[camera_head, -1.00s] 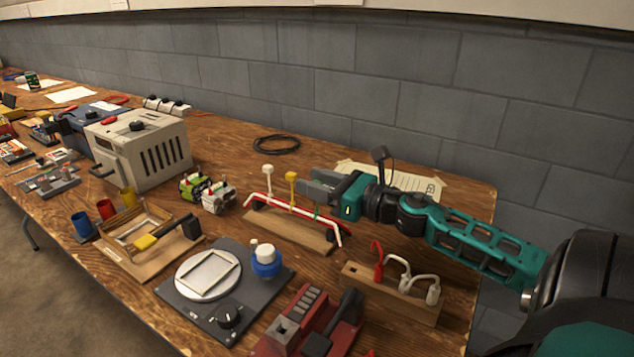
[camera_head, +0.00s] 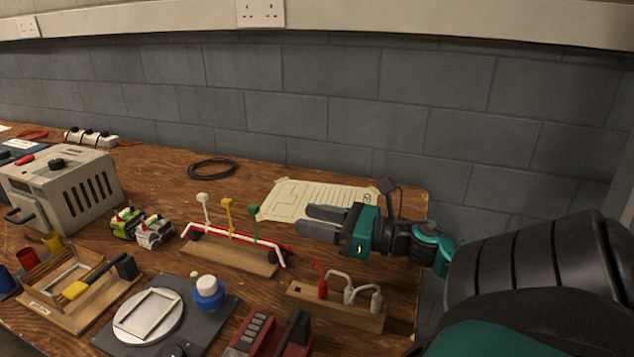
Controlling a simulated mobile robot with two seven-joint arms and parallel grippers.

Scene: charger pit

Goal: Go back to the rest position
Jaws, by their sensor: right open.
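My right gripper (camera_head: 318,222) reaches in from the right, teal and dark grey. Its two grey fingers are apart and point left, with nothing seen between them. They are over the bench, near the right end of a wooden rack (camera_head: 228,257) that has a red and white rail and white, yellow and green-topped posts. The green-topped post (camera_head: 253,213) stands just left of the fingertips. Whether the fingers touch the rack I cannot tell. My left gripper is out of view.
A wooden block (camera_head: 335,310) with red and white hooked leads stands below the gripper. A taped paper sheet (camera_head: 290,201) lies behind it. A grey box (camera_head: 62,186), a black cable coil (camera_head: 212,169) and a blue pot (camera_head: 208,294) are on the bench (camera_head: 160,175). A brick wall closes the back.

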